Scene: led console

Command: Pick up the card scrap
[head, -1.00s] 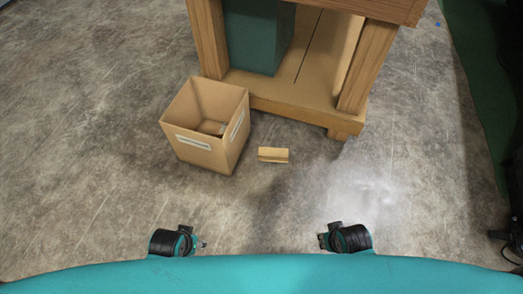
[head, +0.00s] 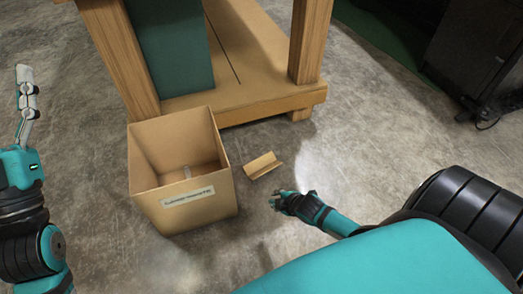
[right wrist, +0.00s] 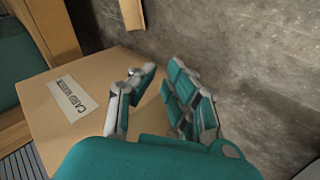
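The card scrap (head: 262,165) is a small folded tan piece lying on the concrete floor, just right of the open cardboard box (head: 187,212). My right gripper (head: 275,201) is in front of the scrap, nearer to me and apart from it. In the right wrist view my right gripper (right wrist: 161,70) shows a gap between its fingers, with nothing held. A brown piece (right wrist: 132,13) is at the top of that view; I cannot tell whether it is the scrap. My left gripper (head: 25,98) points upward at the far left, away from the scrap; its opening is unclear.
The box has a white label, also seen in the right wrist view (right wrist: 72,97), and a small item inside. A wooden bench (head: 270,100) with a lower shelf and a green bin (head: 168,45) stands behind. A dark cabinet (head: 475,50) is at upper right. Floor around the scrap's right is clear.

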